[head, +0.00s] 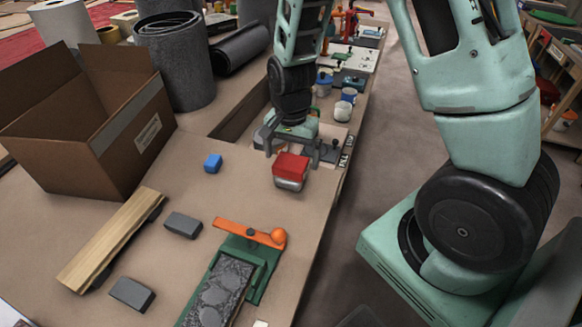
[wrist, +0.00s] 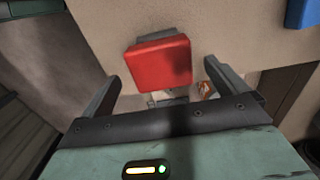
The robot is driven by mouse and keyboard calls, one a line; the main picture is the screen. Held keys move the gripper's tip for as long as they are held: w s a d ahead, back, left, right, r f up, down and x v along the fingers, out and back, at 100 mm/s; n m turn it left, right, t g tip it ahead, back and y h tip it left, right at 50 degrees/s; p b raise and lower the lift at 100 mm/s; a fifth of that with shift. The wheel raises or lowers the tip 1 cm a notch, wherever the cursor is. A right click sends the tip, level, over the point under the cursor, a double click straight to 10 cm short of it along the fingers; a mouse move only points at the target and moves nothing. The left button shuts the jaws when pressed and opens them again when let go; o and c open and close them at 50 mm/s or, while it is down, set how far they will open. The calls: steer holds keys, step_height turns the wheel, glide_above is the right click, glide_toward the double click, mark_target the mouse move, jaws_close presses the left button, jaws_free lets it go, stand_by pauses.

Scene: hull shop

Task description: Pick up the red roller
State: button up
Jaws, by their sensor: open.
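The red roller (head: 291,169) shows as a boxy red top over a silver-grey lower part, on the workbench near its right edge. In the wrist view the red top (wrist: 158,62) lies between the lines of my two fingers, slightly beyond their tips. My gripper (head: 291,155) is open, just behind the roller in the head view, with one finger toward each side of it. I see no contact between fingers and roller. The roller's underside is mostly hidden in the wrist view.
A small blue block (head: 213,163) lies left of the roller. An open cardboard box (head: 95,130), a wooden plank (head: 110,240), grey blocks (head: 183,225) and a green tool with an orange handle (head: 250,234) occupy the bench. White and blue pots (head: 343,108) stand behind.

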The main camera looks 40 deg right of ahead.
mark_target(291, 162)
steer(key=shift+f, duration=1.6)
steer(key=shift+c, duration=0.4)
steer(key=c, duration=1.4)
